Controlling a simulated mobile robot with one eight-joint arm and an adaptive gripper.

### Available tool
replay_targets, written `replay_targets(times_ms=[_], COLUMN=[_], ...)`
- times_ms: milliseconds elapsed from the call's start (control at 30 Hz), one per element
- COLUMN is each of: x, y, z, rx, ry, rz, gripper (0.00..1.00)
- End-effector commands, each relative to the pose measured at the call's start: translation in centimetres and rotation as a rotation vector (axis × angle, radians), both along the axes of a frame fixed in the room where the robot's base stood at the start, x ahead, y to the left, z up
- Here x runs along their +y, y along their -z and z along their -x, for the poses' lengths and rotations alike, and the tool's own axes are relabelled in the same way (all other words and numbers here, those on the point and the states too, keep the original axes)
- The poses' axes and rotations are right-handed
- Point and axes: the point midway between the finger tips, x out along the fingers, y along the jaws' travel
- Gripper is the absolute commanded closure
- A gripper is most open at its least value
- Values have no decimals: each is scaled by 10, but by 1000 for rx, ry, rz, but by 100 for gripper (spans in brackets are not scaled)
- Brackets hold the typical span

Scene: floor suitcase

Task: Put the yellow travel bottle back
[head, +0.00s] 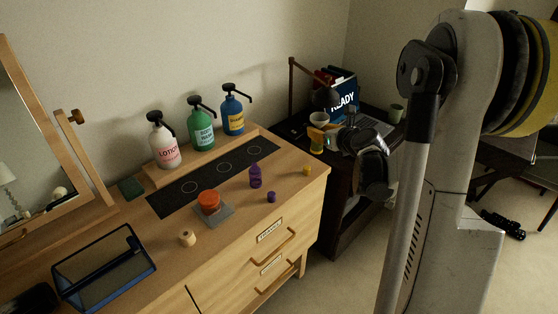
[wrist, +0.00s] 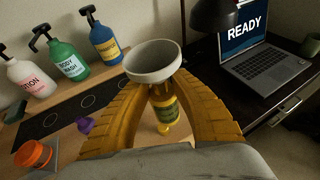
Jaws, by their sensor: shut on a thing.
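The yellow travel bottle (head: 316,143) is in my gripper (head: 327,140), near the dresser's right end. In the wrist view my yellow fingers (wrist: 155,88) close around the bottle (wrist: 166,108). A pale funnel-like cup (head: 319,119) sits on top of the bottle; it also shows in the wrist view (wrist: 153,62) and hides the bottle's mouth. A small yellow cap (head: 306,170) lies on the dresser top. A dark mat (head: 215,180) with several ring outlines lies along the dresser. I cannot tell the exact gap under the bottle.
Pump bottles, pink-labelled (head: 165,148), green (head: 201,130) and blue (head: 233,116), stand on a raised shelf behind the mat. A purple bottle (head: 255,176), its purple cap (head: 271,197) and an orange jar (head: 209,200) stand in front. A blue-rimmed tray (head: 104,268) is left.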

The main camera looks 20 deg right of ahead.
Motion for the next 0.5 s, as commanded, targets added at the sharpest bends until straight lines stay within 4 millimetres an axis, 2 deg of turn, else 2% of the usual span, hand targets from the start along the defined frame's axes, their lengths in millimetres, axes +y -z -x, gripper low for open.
replay_targets(times_ms=[400, 500], x=[34, 39], y=[56, 64], z=[-81, -95], rx=[0, -1], ry=[-4, -1], rz=[1, 1], gripper=[100, 100])
